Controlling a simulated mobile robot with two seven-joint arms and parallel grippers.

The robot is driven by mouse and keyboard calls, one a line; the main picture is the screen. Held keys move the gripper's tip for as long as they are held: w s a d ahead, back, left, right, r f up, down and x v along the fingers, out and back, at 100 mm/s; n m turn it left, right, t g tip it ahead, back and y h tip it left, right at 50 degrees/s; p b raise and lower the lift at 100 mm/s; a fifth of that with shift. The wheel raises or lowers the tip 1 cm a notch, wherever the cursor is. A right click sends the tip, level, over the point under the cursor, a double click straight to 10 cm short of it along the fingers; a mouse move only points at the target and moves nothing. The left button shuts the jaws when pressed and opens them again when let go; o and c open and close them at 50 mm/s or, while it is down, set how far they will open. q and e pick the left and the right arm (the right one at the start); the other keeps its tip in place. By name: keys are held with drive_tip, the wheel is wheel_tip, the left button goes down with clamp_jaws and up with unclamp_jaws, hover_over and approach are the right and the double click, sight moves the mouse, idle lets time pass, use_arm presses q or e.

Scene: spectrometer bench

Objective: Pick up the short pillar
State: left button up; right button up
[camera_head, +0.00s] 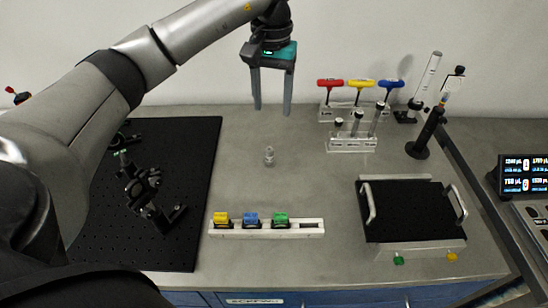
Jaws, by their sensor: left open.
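A clear rack (352,146) at the centre right holds upright metal pillars of different heights. The short pillar (339,125) looks to be the leftmost and lowest one, with a dark top. A medium pillar (357,122) and a tall pillar (377,117) stand to its right. My left gripper (272,110) is open and empty, pointing down to the left of the rack, above the back of the bench. Nothing is between its fingers. My right gripper is not in view.
Red, yellow and blue T-handle tools (360,84) stand behind the rack. A small glass vial (269,156) stands in the open middle. A white holder (240,231) with coloured blocks, a black-topped tray (408,210) and a black breadboard (180,190) surround it.

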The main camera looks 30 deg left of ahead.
use_arm(q)
hover_over(269, 149)
drive_tip(key=f, duration=0.9)
drive_tip(key=shift+d, duration=0.35)
drive_tip(key=shift+a+f+p, duration=0.15)
drive_tip(key=shift+f, duration=1.25)
drive_tip(key=shift+a+f+p, duration=0.15)
drive_tip(key=shift+f, duration=1.25)
drive_tip(key=shift+c, duration=0.4)
clamp_jaws()
drive_tip(key=shift+r, duration=0.1)
